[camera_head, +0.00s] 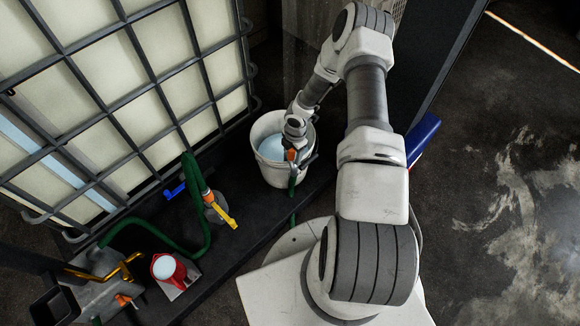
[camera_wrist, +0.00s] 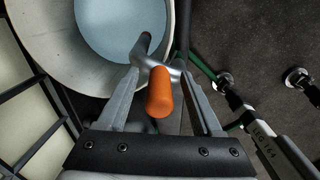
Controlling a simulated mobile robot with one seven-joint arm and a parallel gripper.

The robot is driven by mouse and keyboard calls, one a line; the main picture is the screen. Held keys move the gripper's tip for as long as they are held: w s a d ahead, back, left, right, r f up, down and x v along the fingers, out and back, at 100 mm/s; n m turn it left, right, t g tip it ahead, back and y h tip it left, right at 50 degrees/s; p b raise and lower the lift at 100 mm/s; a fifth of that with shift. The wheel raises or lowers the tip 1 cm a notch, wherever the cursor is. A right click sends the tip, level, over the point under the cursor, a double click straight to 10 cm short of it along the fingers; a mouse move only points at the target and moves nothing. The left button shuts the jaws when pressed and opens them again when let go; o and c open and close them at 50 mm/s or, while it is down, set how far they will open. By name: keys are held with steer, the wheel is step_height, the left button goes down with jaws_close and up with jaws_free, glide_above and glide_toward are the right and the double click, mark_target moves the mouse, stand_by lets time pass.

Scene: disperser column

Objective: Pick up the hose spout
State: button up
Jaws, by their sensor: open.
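The hose spout (camera_wrist: 160,92) has an orange grip and a bent grey metal tube that leans over the rim of a white bucket (camera_wrist: 50,62). My gripper (camera_wrist: 160,74) is open, with one finger on each side of the spout's orange grip in the wrist view. I cannot tell whether either finger touches it. In the head view, the orange part of the spout (camera_head: 291,155) shows at the bucket's near rim, just below my gripper (camera_head: 298,146), which hides part of it.
Pale blue liquid (camera_head: 271,148) fills part of the bucket. A caged tank (camera_head: 110,75) stands to the left. A green hose (camera_head: 207,238) with a yellow handle (camera_head: 225,215) and a red cup (camera_head: 172,272) are nearby. Open floor (camera_head: 510,210) lies to the right.

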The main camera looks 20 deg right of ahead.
steer(key=shift+r, duration=0.1)
jaws_close()
stand_by(1.2)
